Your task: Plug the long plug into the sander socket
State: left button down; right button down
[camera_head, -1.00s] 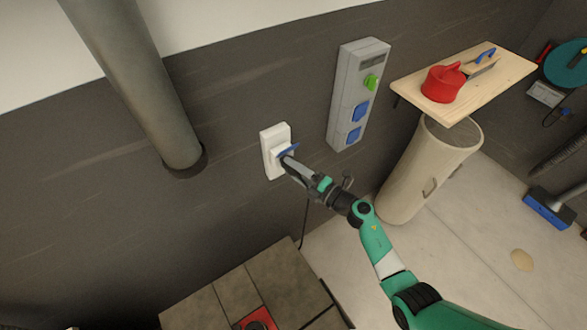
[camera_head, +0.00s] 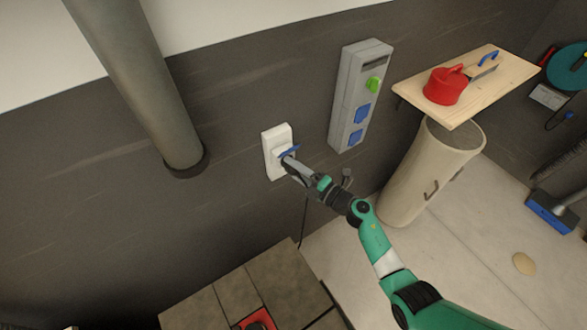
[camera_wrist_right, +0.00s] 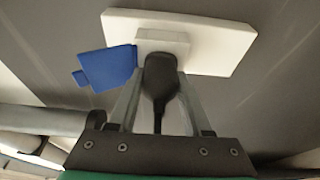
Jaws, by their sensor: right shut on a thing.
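A white wall socket (camera_head: 276,140) is on the dark wall, its blue flap (camera_head: 289,151) swung open. In the right wrist view the white socket plate (camera_wrist_right: 215,38) fills the top, with the blue flap (camera_wrist_right: 106,68) at the left. A black plug (camera_wrist_right: 161,78) sits right at the socket's face, its cord running back toward my wrist. My right gripper (camera_head: 288,163) is shut on the plug, a finger on each side. How deep the plug goes into the socket is hidden by its own body. My left gripper is not in view.
A grey socket box (camera_head: 358,95) with blue covers and a green plug (camera_head: 374,85) is to the right. A wooden shelf (camera_head: 475,90) holds a red object (camera_head: 446,86). A beige bin (camera_head: 424,175) stands below it. A thick pipe (camera_head: 140,85) is at the left.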

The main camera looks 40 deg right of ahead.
jog(key=shift+w+d+r, duration=0.1)
jog(key=shift+w, duration=0.15)
dwell(0.3)
jog(key=shift+c, duration=1.3)
grip_release()
jog(key=shift+w+r, duration=0.1)
jog(key=shift+r, duration=0.05)
jog(key=shift+r, duration=0.1)
jog(key=shift+s+r+p, duration=0.1)
jog(key=shift+s+p, duration=0.15)
jog(key=shift+p, duration=0.05)
jog(key=s+d+p, duration=0.1)
jog(key=s+p, duration=0.1)
jog(key=s, duration=0.9)
jog(key=shift+s+d+f+p, duration=0.2)
jog(key=shift+f+p, duration=0.1)
jog(key=shift+f, duration=0.15)
